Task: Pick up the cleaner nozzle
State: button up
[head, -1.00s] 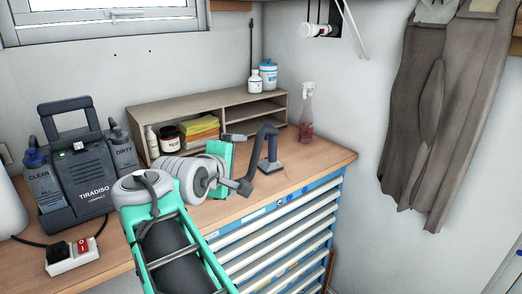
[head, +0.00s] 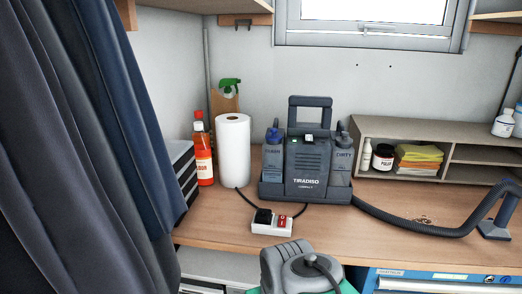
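The cleaner nozzle (head: 497,226) stands on the wooden bench at the right edge of the head view. Its dark blue-grey handle slants up to the right and is cut off by the frame edge. A ribbed hose (head: 415,226) runs along the bench from the nozzle to the TIRADISO cleaner (head: 308,165). The cleaner stands upright with blue-grey side tanks and a carrying handle. My gripper is out of view. Only a grey and green part of my arm shows at the bottom middle, so I cannot see the fingers.
A shelf (head: 480,130) stands at the back right. A dark curtain (head: 80,150) fills the left side.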

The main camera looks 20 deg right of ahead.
aim_at(497, 229)
jog(key=k, duration=0.5)
jog(key=z, duration=1.45)
jog(key=i, duration=0.3)
